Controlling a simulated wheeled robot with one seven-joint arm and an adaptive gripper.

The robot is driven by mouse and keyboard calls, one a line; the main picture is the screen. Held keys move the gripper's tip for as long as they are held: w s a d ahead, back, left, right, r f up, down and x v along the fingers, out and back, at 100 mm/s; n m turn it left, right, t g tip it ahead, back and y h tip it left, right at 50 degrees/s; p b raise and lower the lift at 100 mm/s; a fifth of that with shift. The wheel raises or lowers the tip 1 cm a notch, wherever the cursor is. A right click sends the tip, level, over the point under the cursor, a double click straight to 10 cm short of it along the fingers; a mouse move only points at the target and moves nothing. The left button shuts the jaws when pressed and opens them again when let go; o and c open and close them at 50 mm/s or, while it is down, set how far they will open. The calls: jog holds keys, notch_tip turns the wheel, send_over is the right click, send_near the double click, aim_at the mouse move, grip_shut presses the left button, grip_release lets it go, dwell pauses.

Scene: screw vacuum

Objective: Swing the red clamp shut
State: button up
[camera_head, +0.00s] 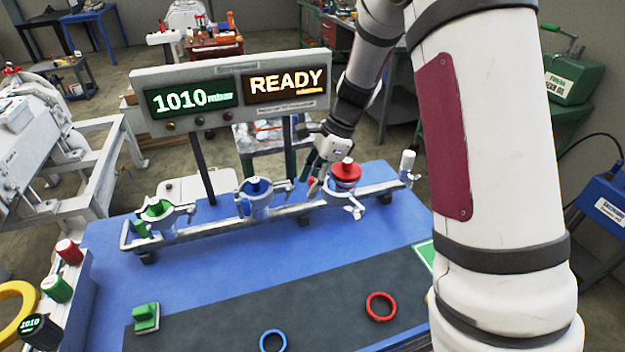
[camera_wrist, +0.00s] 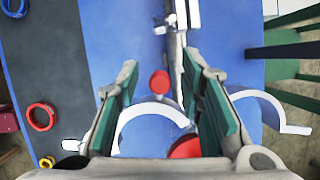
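The red clamp (camera_head: 353,198) is on the rail at the right end of the row, with a red cap (camera_head: 345,174) on the fitting there. In the wrist view, the clamp's pale curved jaws stand apart, one at the left (camera_wrist: 150,112) and one at the right (camera_wrist: 272,103). A red knob (camera_wrist: 159,82) lies between my fingers. Part of the red cap (camera_wrist: 187,148) shows below it, partly hidden by my gripper. My gripper (camera_head: 316,165) is open, its green-padded fingers on either side of the knob (camera_wrist: 160,70). I cannot tell whether either finger touches it.
A blue clamp (camera_head: 262,204) and a green clamp (camera_head: 163,222) stand farther left along the rail. The display panel (camera_head: 235,96) reads 1010 mbar and READY.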

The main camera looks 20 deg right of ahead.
aim_at(324, 189)
jog(key=shift+c, duration=0.4)
grip_shut()
jog(key=n, duration=0.2)
jog(key=s+d+n+g, duration=0.1)
jog(key=n, duration=0.1)
jog(key=s+d+n+g, duration=0.1)
jog(key=n, duration=0.1)
jog(key=shift+d, duration=0.25)
jog(key=shift+s+d+n+g+h+b, duration=0.1)
jog(key=shift+d+n+g+h+b, duration=0.35)
jog(key=shift+n, duration=1)
jog(key=shift+s+d+n+g+h+b, duration=0.1)
jog(key=shift+d+n+g+h, duration=0.3)
jog(key=shift+d+n, duration=0.9)
jog(key=shift+d+n+g+h+b, duration=0.2)
jog(key=shift+d+n+g+h, duration=0.3)
jog(key=shift+n, duration=1.15)
